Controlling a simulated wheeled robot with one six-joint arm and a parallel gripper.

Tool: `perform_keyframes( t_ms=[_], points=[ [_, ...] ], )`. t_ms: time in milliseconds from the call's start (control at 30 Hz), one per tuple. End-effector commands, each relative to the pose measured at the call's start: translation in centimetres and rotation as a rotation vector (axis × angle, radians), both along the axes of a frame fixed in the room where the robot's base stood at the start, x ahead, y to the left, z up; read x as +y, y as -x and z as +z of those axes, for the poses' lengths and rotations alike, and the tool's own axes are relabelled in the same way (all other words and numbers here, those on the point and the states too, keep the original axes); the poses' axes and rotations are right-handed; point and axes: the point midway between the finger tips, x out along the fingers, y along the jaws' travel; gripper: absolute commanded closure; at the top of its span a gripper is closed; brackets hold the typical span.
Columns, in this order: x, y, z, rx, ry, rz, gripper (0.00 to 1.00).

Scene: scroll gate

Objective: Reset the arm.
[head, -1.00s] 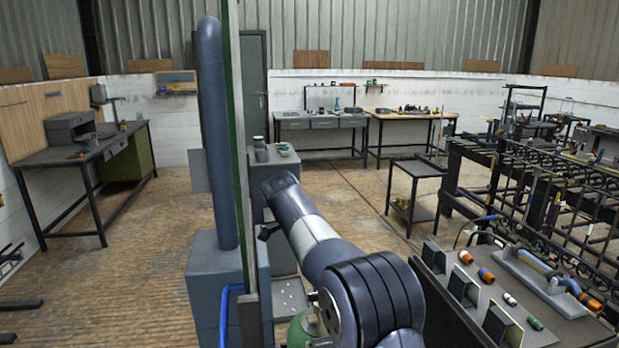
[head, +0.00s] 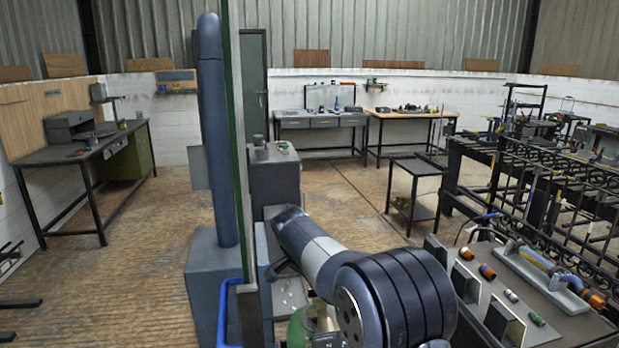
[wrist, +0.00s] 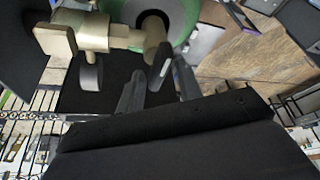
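My arm, blue-grey with a white band and a dark ringed joint, reaches forward in the lower middle of the head view. My gripper (wrist: 158,84) shows in the wrist view with its two dark fingers apart and nothing visible between them. In the head view the gripper is mostly hidden by my arm. In the wrist view a brass valve (wrist: 94,36) on a green cylinder (wrist: 185,15) lies just beyond the fingers. I cannot tell whether they touch. The green cylinder also shows below my arm in the head view (head: 299,328).
A blue-grey post (head: 216,130) and a thin upright panel edge (head: 240,150) stand close on the left. A grey bench (head: 470,310) with torch and small cylinders is close on the right, before the black scroll gate (head: 575,205). Open floor (head: 345,205) lies ahead.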

Motion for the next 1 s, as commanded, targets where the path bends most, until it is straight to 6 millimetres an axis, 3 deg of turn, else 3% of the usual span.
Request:
perform_keyframes(
  t_ms=[300, 767, 1000],
  points=[
    [-0.1, 0.1, 0.0, 0.0, -0.001, 0.157, 0.66],
    [-0.1, 0.1, 0.0, 0.001, 0.0, 0.178, 0.66],
    [-0.9, 1.1, 0.2, 0.037, -0.004, 0.225, 0.66]
  ],
)
